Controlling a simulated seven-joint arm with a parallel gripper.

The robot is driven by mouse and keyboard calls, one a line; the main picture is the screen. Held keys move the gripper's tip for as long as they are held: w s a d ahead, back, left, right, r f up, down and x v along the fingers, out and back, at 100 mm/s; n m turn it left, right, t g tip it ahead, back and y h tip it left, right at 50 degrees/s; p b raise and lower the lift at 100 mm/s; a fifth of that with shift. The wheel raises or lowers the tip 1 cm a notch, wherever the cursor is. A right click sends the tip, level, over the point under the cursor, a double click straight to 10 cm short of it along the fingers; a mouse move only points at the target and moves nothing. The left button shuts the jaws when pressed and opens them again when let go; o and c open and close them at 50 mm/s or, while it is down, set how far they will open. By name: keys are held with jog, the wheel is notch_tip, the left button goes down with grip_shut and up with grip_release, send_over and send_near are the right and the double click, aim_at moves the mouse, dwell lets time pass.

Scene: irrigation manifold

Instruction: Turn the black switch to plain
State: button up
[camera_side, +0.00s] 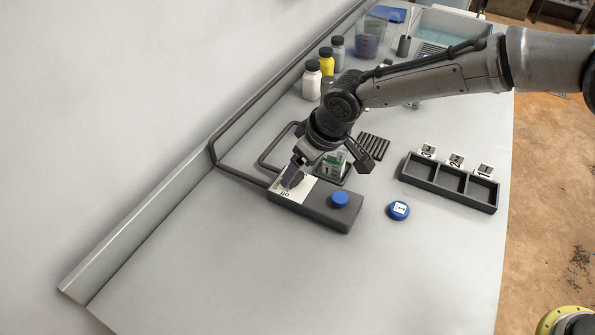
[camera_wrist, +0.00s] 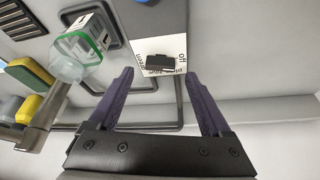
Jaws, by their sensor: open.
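The black switch (camera_wrist: 160,62) sits on a white label plate (camera_wrist: 148,45), with its bar lying roughly crosswise in the wrist view. The word "off" is printed to its right; other lettering near it is partly hidden or too small to read surely. The plate is on one end of a dark grey box (camera_side: 325,208) in the side view. My gripper (camera_wrist: 159,74) is open and empty, with its purple fingertips on either side of the switch and apart from it. In the side view my gripper (camera_side: 292,174) is low over the plate and partly hides the switch.
A blue round knob (camera_side: 340,199) is on the box's other end. A blue disc (camera_side: 398,210) lies on the table. A green-rimmed clear container (camera_side: 335,160) stands close behind my gripper. A three-compartment tray (camera_side: 433,186) is to the right. The front table is clear.

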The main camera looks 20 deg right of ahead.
aim_at(296, 180)
jog(key=shift+x, duration=1.45)
grip_shut()
jog(key=shift+m, duration=0.3)
jog(key=m+h, duration=0.1)
jog(key=m, duration=0.3)
jog(key=shift+a+t+h, duration=0.2)
jog(key=shift+t+h, duration=0.2)
jog(key=m+h, duration=0.1)
jog(key=m, duration=0.4)
jog(key=shift+h, duration=0.4)
